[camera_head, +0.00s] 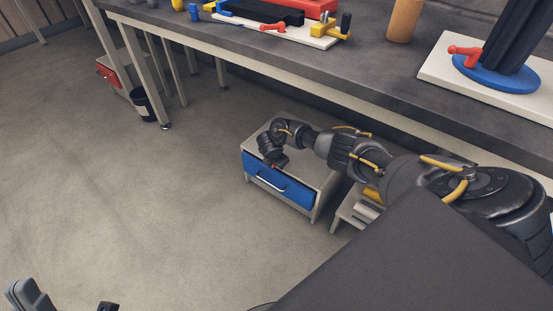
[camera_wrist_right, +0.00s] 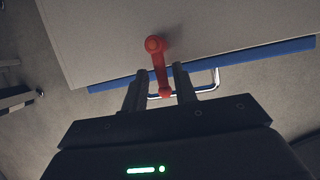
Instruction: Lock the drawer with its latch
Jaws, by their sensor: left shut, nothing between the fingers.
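A small grey cabinet (camera_head: 325,178) stands on the floor under the workbench. Its blue drawer (camera_head: 278,185) has a pale bar handle and looks pushed in. The red latch lever (camera_wrist_right: 157,65) sits on the cabinet top at the front edge, its free end reaching out over the blue front. My right gripper (camera_wrist_right: 162,88) is open, with the lever's free end between its fingers and small gaps visible beside it. In the head view, my right arm partly hides the cabinet and latch. My left gripper (camera_head: 30,296) is at the bottom left corner, shut and empty, far from the cabinet.
The workbench (camera_head: 240,45) runs above and behind the cabinet, carrying a board with coloured parts and a white plate with a blue disc (camera_head: 495,75). A step-like grey object (camera_head: 355,210) stands close right of the cabinet. The floor in front is clear.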

